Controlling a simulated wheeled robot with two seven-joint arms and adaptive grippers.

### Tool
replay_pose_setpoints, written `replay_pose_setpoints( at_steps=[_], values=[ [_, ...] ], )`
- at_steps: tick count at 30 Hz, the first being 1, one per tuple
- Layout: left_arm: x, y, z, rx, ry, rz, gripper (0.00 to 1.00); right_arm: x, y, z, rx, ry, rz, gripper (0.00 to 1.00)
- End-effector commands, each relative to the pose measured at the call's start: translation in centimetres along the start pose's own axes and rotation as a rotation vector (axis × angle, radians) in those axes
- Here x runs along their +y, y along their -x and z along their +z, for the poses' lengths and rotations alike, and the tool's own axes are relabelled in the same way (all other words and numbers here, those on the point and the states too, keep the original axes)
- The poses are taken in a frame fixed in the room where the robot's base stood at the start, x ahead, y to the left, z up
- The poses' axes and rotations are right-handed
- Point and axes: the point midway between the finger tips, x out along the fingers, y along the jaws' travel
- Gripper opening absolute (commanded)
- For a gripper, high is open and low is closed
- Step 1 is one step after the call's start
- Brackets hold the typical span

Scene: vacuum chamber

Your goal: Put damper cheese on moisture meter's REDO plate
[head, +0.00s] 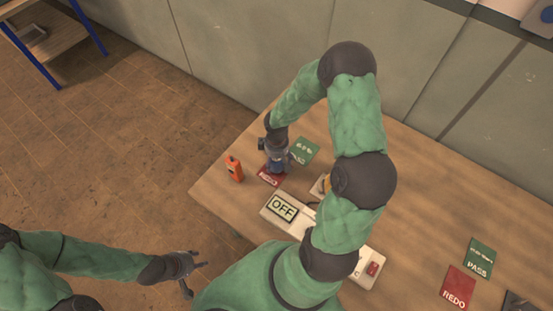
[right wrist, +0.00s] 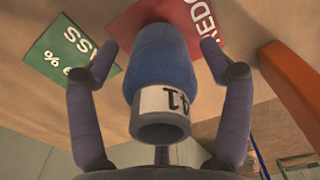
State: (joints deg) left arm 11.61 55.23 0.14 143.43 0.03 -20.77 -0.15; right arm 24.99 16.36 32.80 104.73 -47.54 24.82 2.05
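The red REDO plate (head: 270,177) lies near the table's left end, with a green plate marked % and PASS (head: 304,151) next to it. A blue cylinder with a grey lower end and a white numbered label (right wrist: 163,75) stands on or just over the red plate (right wrist: 207,22) in the right wrist view. My right gripper (head: 276,162) is over that plate. Its fingers (right wrist: 158,50) are spread on both sides of the cylinder, with gaps showing. An orange device (head: 234,168), likely the moisture meter, stands left of the plate. My left gripper (head: 197,278) is open and empty. I cannot identify any cheese for certain.
A white panel with an OFF sign (head: 282,208) lies before the plates, partly behind my right arm. A small yellowish item (head: 326,185) shows beside the arm. Another red REDO plate (head: 458,287) and green PASS plate (head: 480,257) lie at the right. The table's back right is clear.

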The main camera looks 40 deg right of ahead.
Motion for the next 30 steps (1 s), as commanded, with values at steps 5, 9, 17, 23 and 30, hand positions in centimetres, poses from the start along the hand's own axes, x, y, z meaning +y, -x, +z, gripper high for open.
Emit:
replay_pose_setpoints(
  at_steps=[5, 9, 17, 23, 30],
  values=[
    [0.0, 0.0, 0.0, 0.0, 0.0, 0.0, 0.4, 0.0, 0.0, 0.0, 0.0, 0.0, 0.0, 0.81],
    [0.1, 0.2, 0.0, 0.0, 0.0, 0.0, 0.4, 0.0, 0.2, 0.0, 0.0, 0.0, 0.0, 0.81],
    [0.4, 1.1, 0.0, 0.0, 0.0, 0.0, 0.4, 0.1, 3.9, -0.1, 0.004, -0.001, 0.003, 0.81],
    [0.6, 1.7, 0.1, 0.0, 0.0, 0.0, 0.4, 0.1, 8.0, -0.1, 0.004, 0.0, 0.003, 0.81],
    [0.8, 2.1, 0.1, 0.0, 0.0, 0.0, 0.4, 0.0, 11.3, -0.1, 0.002, 0.0, 0.001, 0.81]
  ],
)
